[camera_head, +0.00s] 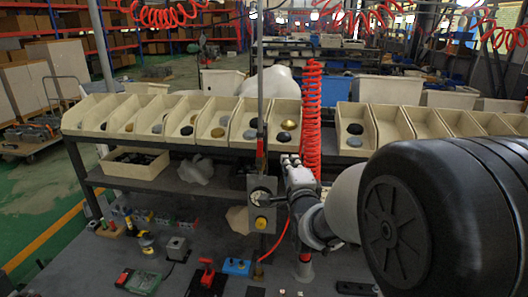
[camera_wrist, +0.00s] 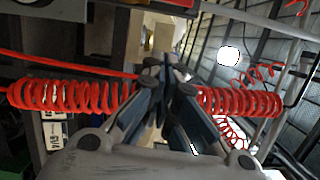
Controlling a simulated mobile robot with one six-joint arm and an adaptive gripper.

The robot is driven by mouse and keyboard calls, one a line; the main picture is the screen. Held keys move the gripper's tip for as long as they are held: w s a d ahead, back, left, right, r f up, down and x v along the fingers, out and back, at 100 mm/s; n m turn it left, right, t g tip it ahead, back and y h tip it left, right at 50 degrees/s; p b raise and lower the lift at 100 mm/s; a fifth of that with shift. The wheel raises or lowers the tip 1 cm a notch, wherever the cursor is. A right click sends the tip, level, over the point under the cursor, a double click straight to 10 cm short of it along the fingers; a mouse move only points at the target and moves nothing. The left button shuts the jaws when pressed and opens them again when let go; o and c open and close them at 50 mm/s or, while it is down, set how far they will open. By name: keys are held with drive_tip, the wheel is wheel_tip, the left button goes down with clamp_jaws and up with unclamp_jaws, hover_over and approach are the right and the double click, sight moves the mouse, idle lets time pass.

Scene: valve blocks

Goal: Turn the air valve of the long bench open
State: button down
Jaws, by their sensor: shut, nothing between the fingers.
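A thin upright pipe (camera_head: 261,80) rises from the long bench (camera_head: 130,262). A slim red part (camera_head: 260,150), which looks like the air valve's lever, lies upright along it. Whether it is open or shut cannot be told. My gripper (camera_head: 289,160) is just right of the pipe, near the red part's lower end and above the box; contact cannot be told. In the wrist view my gripper (camera_wrist: 166,72) has its fingers together and empty. The lever cannot be made out there.
A red coiled hose (camera_head: 312,120) hangs close right of my gripper and crosses behind the fingers in the wrist view (camera_wrist: 70,96). A row of cream bins (camera_head: 95,113) stands behind. Small blocks, including a blue one (camera_head: 237,267), lie on the bench below.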

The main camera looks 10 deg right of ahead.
sight(259, 155)
drive_tip(key=w+a, duration=0.3)
drive_tip(key=w, duration=0.2)
drive_tip(key=shift+w+a+r, duration=0.15)
drive_tip(key=shift+w+a, duration=0.1)
drive_tip(key=shift+a, duration=0.05)
drive_tip(key=shift+a, duration=0.15)
drive_tip(key=shift+w+a+r+b, duration=0.2)
drive_tip(key=shift+a+b, duration=0.2)
drive_tip(key=shift+b, duration=0.4)
